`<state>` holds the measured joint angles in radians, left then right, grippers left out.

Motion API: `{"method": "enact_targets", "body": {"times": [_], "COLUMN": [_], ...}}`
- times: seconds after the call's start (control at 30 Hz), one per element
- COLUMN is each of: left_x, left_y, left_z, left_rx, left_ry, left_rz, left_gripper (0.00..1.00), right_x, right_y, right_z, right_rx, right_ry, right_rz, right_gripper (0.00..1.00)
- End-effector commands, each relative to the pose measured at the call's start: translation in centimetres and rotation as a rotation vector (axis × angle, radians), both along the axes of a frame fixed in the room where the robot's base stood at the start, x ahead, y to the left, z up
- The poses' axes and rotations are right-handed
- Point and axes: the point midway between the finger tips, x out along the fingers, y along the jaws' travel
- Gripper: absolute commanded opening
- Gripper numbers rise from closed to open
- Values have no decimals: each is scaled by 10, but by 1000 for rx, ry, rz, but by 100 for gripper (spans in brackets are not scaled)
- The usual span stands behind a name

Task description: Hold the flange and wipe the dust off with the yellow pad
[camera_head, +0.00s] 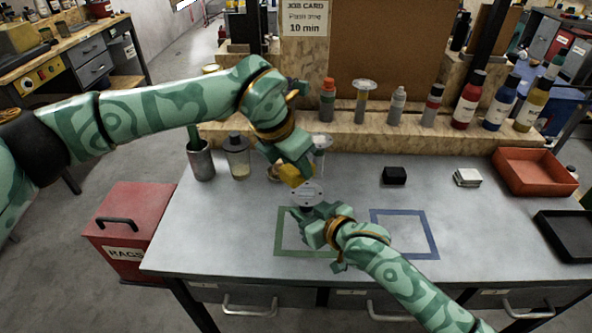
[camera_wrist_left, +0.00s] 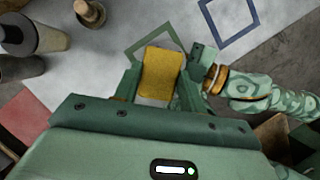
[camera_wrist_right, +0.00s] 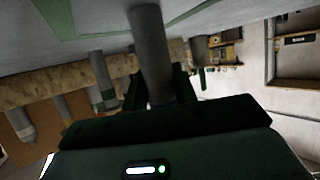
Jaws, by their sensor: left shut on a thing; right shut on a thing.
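The yellow pad (camera_head: 291,175) is between the fingers of my left gripper (camera_head: 287,164), which is shut on it; the pad also shows in the left wrist view (camera_wrist_left: 161,72). The grey flange (camera_head: 308,193), a round plate with holes, is just below and right of the pad, above the table. My right gripper (camera_head: 312,212) is shut on it from the near side. In the right wrist view a grey cylindrical part (camera_wrist_right: 150,50) runs between the fingers. I cannot tell whether pad and flange touch. Dust is too small to make out.
Green (camera_head: 283,240) and blue (camera_head: 428,238) outlined squares mark the grey table (camera_head: 225,235). A black block (camera_head: 394,175) and a white stack (camera_head: 467,177) lie right. Bottles line the wooden ledge (camera_head: 425,140). Red tray (camera_head: 535,172) and black tray (camera_head: 570,238) stand far right; red rag bin (camera_head: 125,225) left.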

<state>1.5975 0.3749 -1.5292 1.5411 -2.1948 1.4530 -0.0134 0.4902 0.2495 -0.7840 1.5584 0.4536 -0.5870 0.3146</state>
Motion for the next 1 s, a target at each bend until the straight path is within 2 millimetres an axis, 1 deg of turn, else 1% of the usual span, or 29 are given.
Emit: {"method": "enact_targets", "body": {"times": [0.2,0.4,0.87,0.9,0.97,1.0], "left_x": [0,0,0,0,0,0], "left_y": [0,0,0,0,0,0], "left_z": [21,33,34,34,34,34], "left_rx": [-1,-1,-1,-1,-1,-1], "left_ry": [-2,0,0,0,0,0], "left_rz": [0,-1,0,0,0,0], "left_gripper": [23,23,23,23,23,23], "right_x": [0,0,0,0,0,0], "right_y": [0,0,0,0,0,0], "right_z": [0,0,0,1,0,0], "right_rx": [0,0,0,1,1,1], "right_ry": [0,0,0,-1,-1,-1], "right_rz": [0,0,0,0,0,0], "right_gripper": [0,0,0,31,48,54]}}
